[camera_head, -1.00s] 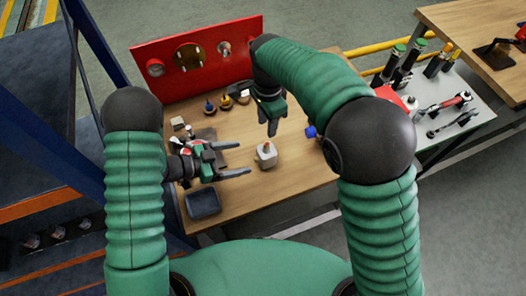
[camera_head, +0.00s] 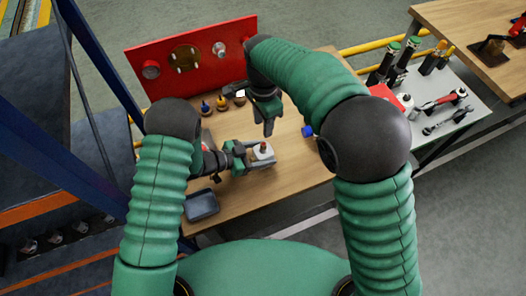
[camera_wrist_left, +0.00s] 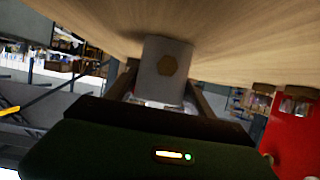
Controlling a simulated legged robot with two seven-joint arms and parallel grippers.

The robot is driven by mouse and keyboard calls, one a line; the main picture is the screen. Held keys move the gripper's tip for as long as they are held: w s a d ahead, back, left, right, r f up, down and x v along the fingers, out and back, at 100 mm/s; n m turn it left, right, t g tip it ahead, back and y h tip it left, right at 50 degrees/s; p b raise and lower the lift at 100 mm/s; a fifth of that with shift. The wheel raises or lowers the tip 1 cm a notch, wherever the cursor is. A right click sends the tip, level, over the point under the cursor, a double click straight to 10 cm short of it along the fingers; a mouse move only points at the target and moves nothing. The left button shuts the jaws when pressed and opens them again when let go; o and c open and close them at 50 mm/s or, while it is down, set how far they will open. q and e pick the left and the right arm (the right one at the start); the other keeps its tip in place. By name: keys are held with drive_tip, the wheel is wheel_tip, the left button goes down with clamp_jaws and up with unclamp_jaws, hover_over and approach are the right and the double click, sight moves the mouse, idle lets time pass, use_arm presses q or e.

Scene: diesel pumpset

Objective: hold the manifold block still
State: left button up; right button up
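The manifold block, a small pale grey block (camera_head: 263,154) with an orange-red top piece, stands on the wooden table. My left gripper (camera_head: 262,155) reaches in from the left, with one finger on each side of the block. In the left wrist view the block (camera_wrist_left: 165,68) shows a brownish hexagonal plug on its face and sits between the fingertips. Whether both fingers press on it is not clear. My right gripper (camera_head: 268,127) hangs above the table behind the block, pointing down and apart from it. Its finger gap is hidden by the viewing angle.
A red panel (camera_head: 200,75) with round fittings stands along the back. Small bottles (camera_head: 222,103) stand before it. A dark tray (camera_head: 201,205) lies at front left and a blue knob (camera_head: 307,131) at right. A grey side table (camera_head: 445,100) holds tools. The table's front right is clear.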

use_arm(q)
clamp_jaws()
drive_tip(key=shift+o, duration=1.3)
unclamp_jaws()
drive_tip(key=shift+c, duration=0.3)
clamp_jaws()
